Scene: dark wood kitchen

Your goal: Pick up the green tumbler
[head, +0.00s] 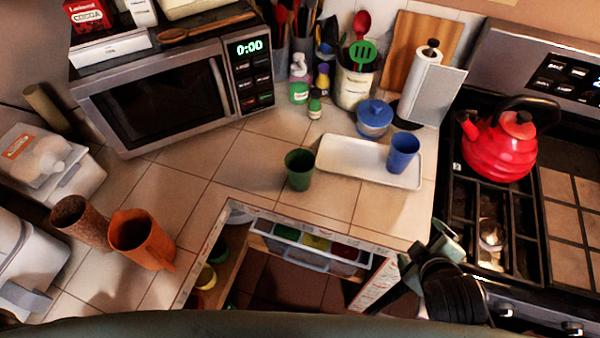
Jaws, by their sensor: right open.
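The green tumbler (299,170) stands upright on the tiled counter, just left of a white tray (340,165). A blue tumbler (403,152) stands upright on the right part of that tray. My right gripper (426,250) is at the lower right, near the counter's front edge and beside the stove. It is open and empty, to the right of and nearer to me than the green tumbler, well apart from it. My left gripper is not in view.
A microwave (170,95) stands behind to the left. An orange pitcher (141,240) and a brown cup (80,222) stand at left. A red kettle (498,148) sits on the stove. Counter left of the green tumbler is clear.

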